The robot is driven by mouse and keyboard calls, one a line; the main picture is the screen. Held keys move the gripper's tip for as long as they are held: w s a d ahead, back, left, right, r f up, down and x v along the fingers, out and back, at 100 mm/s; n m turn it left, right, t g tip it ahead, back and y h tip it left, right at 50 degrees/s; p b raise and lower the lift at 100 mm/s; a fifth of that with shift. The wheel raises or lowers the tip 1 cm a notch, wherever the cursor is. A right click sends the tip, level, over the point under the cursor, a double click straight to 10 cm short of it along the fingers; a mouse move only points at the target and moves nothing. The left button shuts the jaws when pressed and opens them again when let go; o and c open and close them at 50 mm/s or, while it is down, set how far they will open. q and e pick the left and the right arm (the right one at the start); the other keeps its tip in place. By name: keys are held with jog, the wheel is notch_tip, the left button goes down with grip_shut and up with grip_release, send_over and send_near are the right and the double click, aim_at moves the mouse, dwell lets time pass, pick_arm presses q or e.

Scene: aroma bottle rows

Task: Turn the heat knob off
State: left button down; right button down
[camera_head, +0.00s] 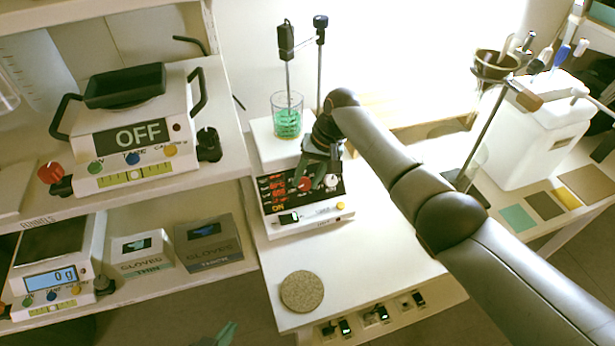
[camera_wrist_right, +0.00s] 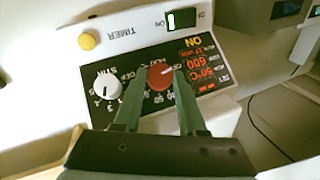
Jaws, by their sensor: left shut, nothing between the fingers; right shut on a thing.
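The hotplate stirrer (camera_head: 325,217) stands on the white table with a black front panel. Its red heat knob (camera_wrist_right: 160,76) shows in the wrist view, between the green fingertips of my right gripper (camera_wrist_right: 157,88). In the head view the red knob (camera_head: 305,184) is partly beside the fingers of my right gripper (camera_head: 318,178), which is shut on it. A pale mark shows on the knob's right side, but I cannot tell its exact setting. A white knob (camera_wrist_right: 106,86) sits to its left. My left gripper (camera_head: 226,334) shows only as a green tip at the bottom edge.
A beaker of green liquid (camera_head: 287,121) stands on the hotplate with a probe in it. A cork mat (camera_head: 302,291) lies on the table's front. Shelves with a balance (camera_head: 135,140) and glove boxes are at left. A white container (camera_head: 535,135) stands at right.

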jog(key=shift+c, duration=2.4)
grip_release()
jog(key=shift+d+r, duration=0.1)
jog(key=shift+r, duration=0.25)
jog(key=p+v, duration=0.1)
jog(key=v, duration=1)
jog(key=shift+r, duration=0.3)
jog(key=shift+d+f, duration=0.1)
jog(key=shift+d, duration=0.05)
